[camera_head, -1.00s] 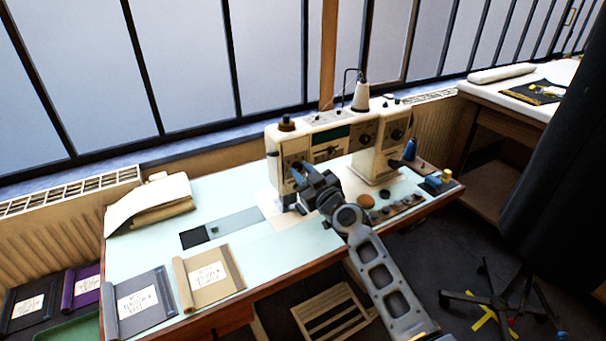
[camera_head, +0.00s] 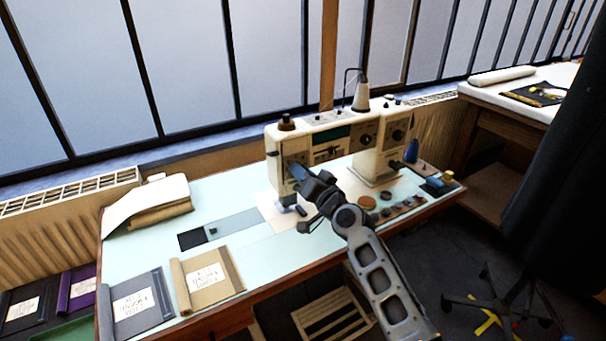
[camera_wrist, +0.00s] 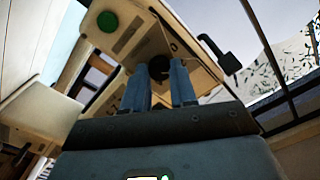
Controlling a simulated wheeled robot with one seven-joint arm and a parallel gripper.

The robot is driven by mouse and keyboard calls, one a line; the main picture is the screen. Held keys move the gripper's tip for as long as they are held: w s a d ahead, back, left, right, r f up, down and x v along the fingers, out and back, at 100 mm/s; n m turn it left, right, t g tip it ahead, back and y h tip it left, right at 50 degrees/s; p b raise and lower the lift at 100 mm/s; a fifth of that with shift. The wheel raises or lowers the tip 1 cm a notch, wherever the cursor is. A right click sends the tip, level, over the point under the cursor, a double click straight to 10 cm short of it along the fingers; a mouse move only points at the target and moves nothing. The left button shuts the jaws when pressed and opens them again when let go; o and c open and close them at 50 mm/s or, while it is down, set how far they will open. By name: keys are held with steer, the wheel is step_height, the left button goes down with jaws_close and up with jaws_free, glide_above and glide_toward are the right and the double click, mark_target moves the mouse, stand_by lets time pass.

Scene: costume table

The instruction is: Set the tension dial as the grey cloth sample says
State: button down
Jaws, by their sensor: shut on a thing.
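The cream sewing machine (camera_head: 365,140) stands on the pale table. My gripper (camera_head: 297,172) is at the front of its left end, and the arm hides the dial there in the head view. In the wrist view my two blue fingers (camera_wrist: 159,80) reach up on both sides of a small dark round knob (camera_wrist: 158,67) on the machine's face, which looks like the tension dial. They are shut on it. Its marks cannot be read. The grey cloth sample (camera_head: 158,288) lies at the table's front left with a white handwritten label (camera_head: 134,303), too small to read surely.
A tan cloth sample (camera_head: 224,288) lies right of the grey one. Folded cream cloth (camera_head: 160,200) is at the back left. A purple sample (camera_head: 82,287) is lower left.

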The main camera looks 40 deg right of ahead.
steer(key=shift+m+p, duration=0.4)
steer(key=shift+m, duration=3.8)
steer(key=c, duration=0.9)
jaws_free()
steer(key=shift+s, duration=0.1)
steer(key=v, duration=0.7)
steer(key=shift+s, duration=0.35)
